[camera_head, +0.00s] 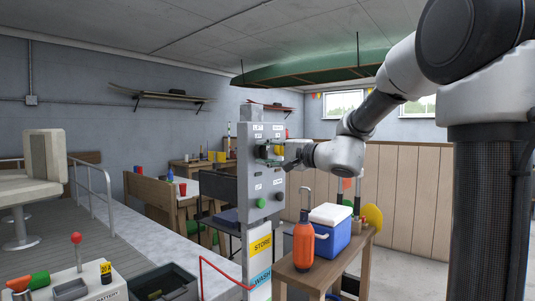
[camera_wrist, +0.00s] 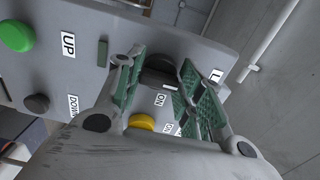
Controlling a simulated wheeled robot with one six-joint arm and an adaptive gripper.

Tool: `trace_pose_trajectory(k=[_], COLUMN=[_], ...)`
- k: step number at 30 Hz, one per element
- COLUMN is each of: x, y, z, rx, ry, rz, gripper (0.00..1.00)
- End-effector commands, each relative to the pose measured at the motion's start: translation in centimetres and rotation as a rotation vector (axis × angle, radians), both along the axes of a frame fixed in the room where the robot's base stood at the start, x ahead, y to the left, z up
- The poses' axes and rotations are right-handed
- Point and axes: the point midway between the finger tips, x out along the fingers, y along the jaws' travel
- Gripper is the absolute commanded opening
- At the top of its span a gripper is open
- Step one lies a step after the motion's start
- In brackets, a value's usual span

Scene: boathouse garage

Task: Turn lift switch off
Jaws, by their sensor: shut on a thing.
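A grey control panel (camera_head: 262,178) stands on a post in the middle of the head view. My gripper (camera_head: 272,152) is at its upper part, reaching in from the right. In the wrist view my gripper (camera_wrist: 160,72) has its two green-padded fingers on either side of a dark rotary switch knob (camera_wrist: 158,68) and is shut on it. An ON label (camera_wrist: 159,99) is beside the knob, and a label starting with L (camera_wrist: 216,76) is partly hidden by a finger. The fingers cover part of the knob, so its exact setting cannot be told.
The panel also bears a yellow part (camera_wrist: 143,121), a green button (camera_wrist: 16,36) by the UP label and a dark button (camera_wrist: 37,103) by the DOWN label. A wooden table (camera_head: 335,262) with an orange bottle (camera_head: 303,243) and blue cooler (camera_head: 330,236) stands right of the post.

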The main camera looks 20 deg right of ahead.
Motion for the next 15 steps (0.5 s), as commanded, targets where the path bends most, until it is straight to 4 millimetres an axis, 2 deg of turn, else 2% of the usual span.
trace_pose_trajectory(k=[11, 12, 15], x=[-0.03, -0.03, -0.03], y=[0.01, 0.01, 0.01], z=[-0.15, -0.15, -0.13], rx=[-0.006, -0.006, -0.005], ry=[-0.001, -0.001, 0.000], rz=[0.001, 0.001, 0.001], gripper=[0.13, 0.41, 0.59])
